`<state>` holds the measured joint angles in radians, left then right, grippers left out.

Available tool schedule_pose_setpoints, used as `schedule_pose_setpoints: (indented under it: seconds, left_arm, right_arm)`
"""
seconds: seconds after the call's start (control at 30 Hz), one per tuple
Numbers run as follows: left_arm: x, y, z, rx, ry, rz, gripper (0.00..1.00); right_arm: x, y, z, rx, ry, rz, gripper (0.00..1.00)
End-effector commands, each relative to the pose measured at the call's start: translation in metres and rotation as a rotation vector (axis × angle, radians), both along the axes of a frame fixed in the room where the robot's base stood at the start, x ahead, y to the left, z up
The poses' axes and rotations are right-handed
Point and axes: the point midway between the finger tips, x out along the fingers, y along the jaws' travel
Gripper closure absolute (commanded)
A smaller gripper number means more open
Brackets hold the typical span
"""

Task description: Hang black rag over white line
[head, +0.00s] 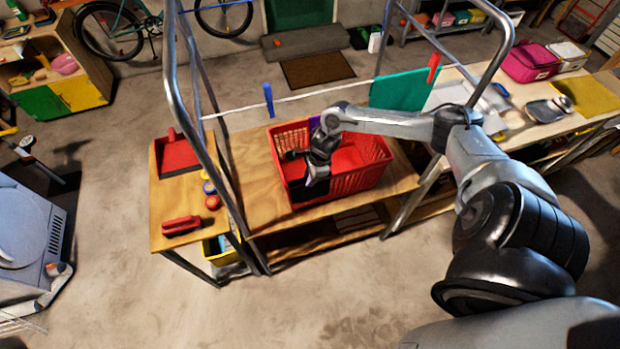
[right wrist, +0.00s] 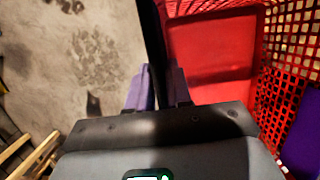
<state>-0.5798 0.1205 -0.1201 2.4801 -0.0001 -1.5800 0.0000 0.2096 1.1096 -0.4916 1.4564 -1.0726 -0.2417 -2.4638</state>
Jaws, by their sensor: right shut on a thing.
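My right gripper (head: 317,177) is over the front left part of the red basket (head: 362,180), pointing down. In the right wrist view its purple fingers (right wrist: 157,88) are shut on the black rag (right wrist: 153,40), which shows as a narrow dark strip between them. In the head view the rag is hard to tell from the dark gripper. The white line (head: 320,91) runs behind the basket between the metal frame posts. A blue clothespin (head: 268,99) is on it. A green cloth (head: 399,90) hangs toward the right, near a red clothespin (head: 434,67). My left gripper is out of view.
The basket stands on a wooden bench (head: 253,177) inside a metal tube frame (head: 171,60). A purple item (right wrist: 303,140) is at the basket's right in the wrist view. A red dustpan (head: 178,155) and red brush (head: 182,225) lie on the left side table. The line's middle stretch is bare.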

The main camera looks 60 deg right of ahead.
Motion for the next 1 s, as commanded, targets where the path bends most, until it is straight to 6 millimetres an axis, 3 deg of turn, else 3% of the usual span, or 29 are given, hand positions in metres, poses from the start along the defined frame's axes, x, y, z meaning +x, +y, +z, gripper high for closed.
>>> schedule_pose_setpoints:
  seconds: [0.7, 1.0]
  left_arm:
    - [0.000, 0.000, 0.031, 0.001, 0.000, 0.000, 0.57]
    - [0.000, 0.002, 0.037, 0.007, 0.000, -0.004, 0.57]
  right_arm:
    - [0.001, -0.001, 0.053, -0.001, -0.001, 0.000, 1.00]
    - [0.000, 0.000, 0.065, 0.000, 0.000, 0.000, 1.00]
